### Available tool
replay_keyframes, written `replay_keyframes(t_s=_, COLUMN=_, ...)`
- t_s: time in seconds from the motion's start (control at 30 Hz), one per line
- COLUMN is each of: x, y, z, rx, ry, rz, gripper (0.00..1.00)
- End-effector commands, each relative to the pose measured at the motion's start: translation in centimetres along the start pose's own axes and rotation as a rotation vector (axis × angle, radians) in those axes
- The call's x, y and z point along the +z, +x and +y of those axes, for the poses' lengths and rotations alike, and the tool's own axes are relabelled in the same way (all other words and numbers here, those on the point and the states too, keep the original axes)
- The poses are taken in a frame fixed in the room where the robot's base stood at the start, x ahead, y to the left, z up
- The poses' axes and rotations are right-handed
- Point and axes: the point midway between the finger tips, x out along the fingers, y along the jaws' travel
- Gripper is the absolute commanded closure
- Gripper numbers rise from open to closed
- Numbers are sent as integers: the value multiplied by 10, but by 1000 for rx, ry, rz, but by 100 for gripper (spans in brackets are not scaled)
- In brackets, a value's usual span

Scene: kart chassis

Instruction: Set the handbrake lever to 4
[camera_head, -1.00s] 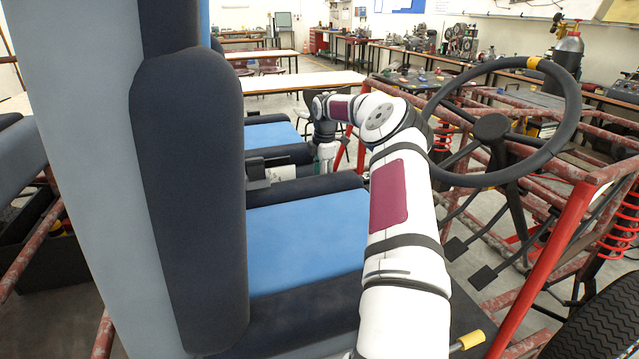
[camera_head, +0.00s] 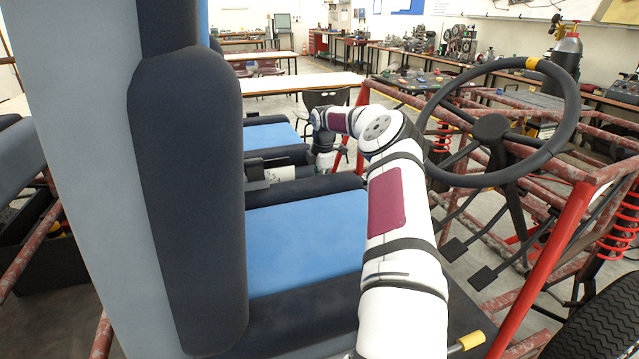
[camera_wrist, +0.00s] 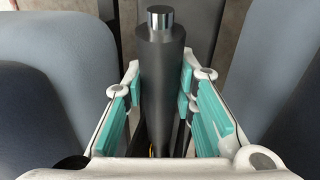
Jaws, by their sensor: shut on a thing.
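The handbrake lever (camera_wrist: 165,52) has a dark grey cylindrical grip with a shiny metal button on its end. In the wrist view it stands between the teal-padded fingers of my gripper (camera_wrist: 163,98). The fingers are closed around the sides of the grip, and the button end sticks out beyond them. The lower part of the lever is hidden by my gripper. In the head view, my gripper is largely hidden at the far end of my arm, between the two seats, and I cannot make out the lever there.
The near blue seat (camera_head: 305,240) and the far seat (camera_head: 268,135) flank the gap where my gripper is. A steering wheel (camera_head: 440,128) stands to the right of my arm. Red frame tubes (camera_head: 548,250) and a yellow-tipped lever (camera_head: 470,341) are at the lower right.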

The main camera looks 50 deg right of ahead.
Motion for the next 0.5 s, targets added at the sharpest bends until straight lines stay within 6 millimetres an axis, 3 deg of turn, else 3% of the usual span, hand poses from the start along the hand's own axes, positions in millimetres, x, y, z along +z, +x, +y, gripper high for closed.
replay_keyframes(t_s=0.17, x=-7, y=-16, z=4, rx=-2, ry=-16, rz=-50, gripper=100)
replay_keyframes(t_s=0.5, x=-37, y=-80, z=19, rx=-9, ry=-59, rz=-271, gripper=100)
